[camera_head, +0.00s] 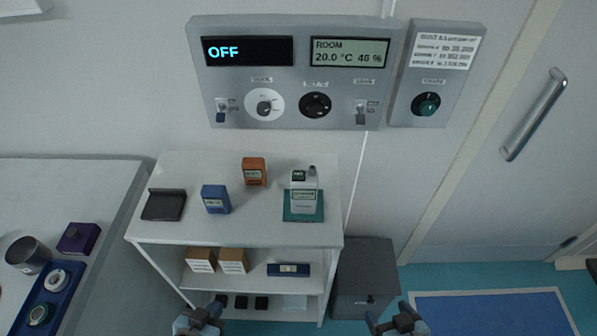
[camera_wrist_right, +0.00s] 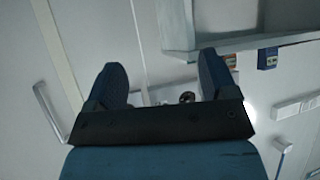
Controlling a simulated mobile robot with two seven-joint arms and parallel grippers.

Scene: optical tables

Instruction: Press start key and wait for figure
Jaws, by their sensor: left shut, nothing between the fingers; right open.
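A small white-grey instrument (camera_head: 304,200) stands on a teal pad (camera_head: 290,217) on the top shelf of a white rack. It has a small dark display with light characters too small to read surely, and a dark knob or post at its top right. I cannot make out a start key on it. My left gripper (camera_head: 216,304) is shut and empty at the bottom edge, in front of the lower shelf. My right gripper (camera_head: 388,313) is open and empty at the bottom, right of the rack. Its two spread fingers show in the right wrist view (camera_wrist_right: 162,78). Neither touches the instrument.
The wall panel (camera_head: 300,75) reads OFF and ROOM 20.0 °C 46 %. A smaller panel (camera_head: 429,80) holds a green button. Blue (camera_head: 215,199) and orange (camera_head: 254,171) boxes and a black tray (camera_head: 164,205) share the top shelf. A grey cabinet (camera_head: 365,270) stands right.

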